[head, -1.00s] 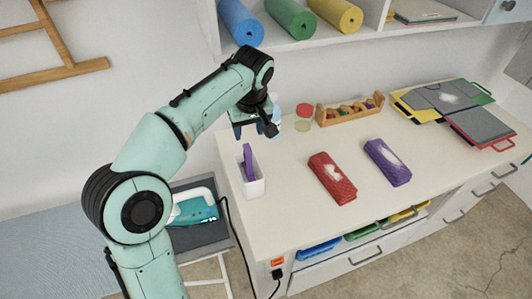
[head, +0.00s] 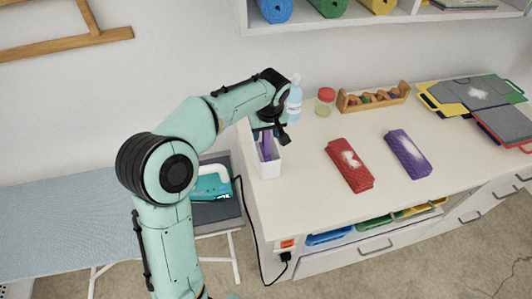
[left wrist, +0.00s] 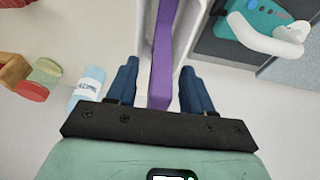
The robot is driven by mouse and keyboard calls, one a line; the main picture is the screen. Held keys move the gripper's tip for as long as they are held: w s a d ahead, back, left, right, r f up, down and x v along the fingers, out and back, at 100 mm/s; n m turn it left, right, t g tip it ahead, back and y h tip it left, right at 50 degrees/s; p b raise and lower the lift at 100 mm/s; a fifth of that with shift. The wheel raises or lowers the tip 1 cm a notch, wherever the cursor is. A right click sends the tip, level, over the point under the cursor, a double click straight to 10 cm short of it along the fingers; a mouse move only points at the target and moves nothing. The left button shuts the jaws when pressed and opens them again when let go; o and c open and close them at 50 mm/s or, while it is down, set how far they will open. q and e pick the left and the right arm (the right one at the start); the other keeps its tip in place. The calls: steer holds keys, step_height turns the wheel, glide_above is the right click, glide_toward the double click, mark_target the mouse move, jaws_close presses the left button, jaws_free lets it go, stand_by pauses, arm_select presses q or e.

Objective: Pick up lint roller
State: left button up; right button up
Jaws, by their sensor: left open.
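A purple handle (head: 266,146), which looks like the lint roller, stands upright in a narrow white holder (head: 269,169) at the left end of the white counter. My left gripper (head: 269,134) is at the top of the handle. In the left wrist view my open left gripper (left wrist: 160,88) has one blue finger on each side of the purple handle (left wrist: 161,60), with gaps visible on both sides. The lower part of the lint roller is hidden in the holder. My right gripper is not in view.
A blue bottle (head: 294,100), a red-lidded jar (head: 325,101) and a wooden spool rack (head: 373,97) stand behind to the right. Red (head: 349,165) and purple (head: 408,154) folded cloths lie on the counter. A teal iron (head: 211,185) sits to the left, below the counter.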

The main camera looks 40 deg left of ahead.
arm_select(q)
steer(key=shift+w+a+f, duration=0.15)
steer(key=shift+w+f, duration=0.05)
steer(key=shift+f, duration=0.4)
jaws_close()
steer(key=shift+r, duration=0.1)
